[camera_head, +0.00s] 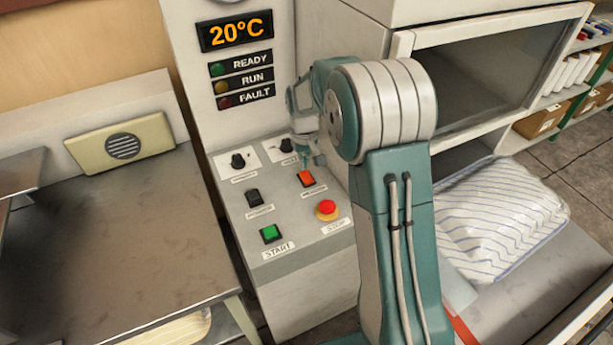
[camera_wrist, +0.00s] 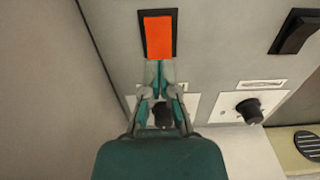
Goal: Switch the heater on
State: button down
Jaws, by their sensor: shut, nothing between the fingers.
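The control panel (camera_head: 308,236) carries an orange rocker switch (camera_head: 306,178), which looks lit; its label is too small to read for sure. The orange switch also shows in the wrist view (camera_wrist: 158,37). My gripper (camera_head: 314,163) is shut and empty, its fingertips at the edge of the orange switch; in the wrist view the fingertips (camera_wrist: 160,64) overlap its lower edge. I cannot tell whether they touch it. A dark rocker switch (camera_head: 253,198) sits to the left on the panel. The display (camera_head: 236,31) reads 20°C.
Two black knobs, one at the left (camera_head: 238,161) and one by my gripper (camera_head: 286,146), sit above the switches. A green START button (camera_head: 270,233) and a red stop button (camera_head: 326,208) are below. A striped pillow (camera_head: 502,217) lies at the right.

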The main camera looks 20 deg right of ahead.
aim_at(304, 173)
jog(key=shift+f, duration=1.25)
dwell(0.7)
jog(key=shift+r, duration=3.5)
jog(key=shift+s+r, duration=0.15)
jog(key=shift+r, duration=0.15)
jog(key=s+r+m+t, duration=0.1)
jog(key=s+r+t, duration=0.1)
jog(key=s+r, duration=0.7)
jog(key=s+r+m+t, duration=0.15)
jog(key=s+r, duration=0.45)
jog(key=s, duration=0.7)
jog(key=s+f+t, duration=0.1)
jog(key=s+t, duration=0.1)
jog(key=s, duration=0.6)
jog(key=shift+f, duration=0.15)
